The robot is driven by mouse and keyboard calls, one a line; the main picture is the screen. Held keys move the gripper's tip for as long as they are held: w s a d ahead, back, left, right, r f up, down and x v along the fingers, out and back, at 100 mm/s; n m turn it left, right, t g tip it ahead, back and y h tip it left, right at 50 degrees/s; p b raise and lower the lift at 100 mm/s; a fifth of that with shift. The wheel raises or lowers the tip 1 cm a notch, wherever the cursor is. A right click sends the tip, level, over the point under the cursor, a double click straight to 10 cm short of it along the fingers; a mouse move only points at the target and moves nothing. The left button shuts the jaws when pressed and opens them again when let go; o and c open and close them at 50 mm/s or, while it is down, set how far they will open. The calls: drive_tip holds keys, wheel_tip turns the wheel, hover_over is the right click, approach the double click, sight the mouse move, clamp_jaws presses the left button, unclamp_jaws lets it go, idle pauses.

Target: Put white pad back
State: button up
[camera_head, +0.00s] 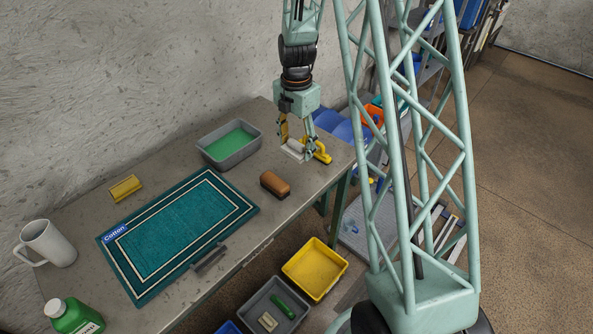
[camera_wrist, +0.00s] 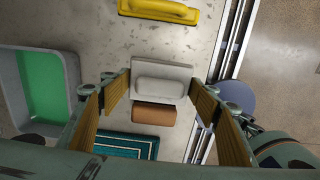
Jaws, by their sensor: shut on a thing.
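The white pad (camera_head: 293,148) is a pale block with a raised handle at the far right end of the table. In the wrist view the white pad (camera_wrist: 161,82) lies between the fingertips of my gripper (camera_wrist: 161,80). In the head view my gripper (camera_head: 297,147) points down with its fingers around the pad. It is shut on the pad. Whether the pad touches the table is hard to tell.
A yellow-handled tool (camera_head: 320,152) is close beside the pad. A brown brush (camera_head: 275,184), a grey tray with green inside (camera_head: 231,158) and a teal rug (camera_head: 180,232) are nearby. A yellow sponge (camera_head: 125,188), white mug (camera_head: 47,243) and green bottle (camera_head: 75,318) stand left.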

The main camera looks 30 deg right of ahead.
hover_over(296, 172)
drive_tip(key=shift+s+f, duration=0.1)
drive_tip(key=shift+f, duration=2.9)
drive_tip(key=shift+f, duration=1.9)
drive_tip(key=shift+f+b, duration=0.15)
drive_tip(key=shift+b, duration=0.15)
drive_tip(key=o, duration=0.9)
drive_tip(key=shift+o, duration=0.2)
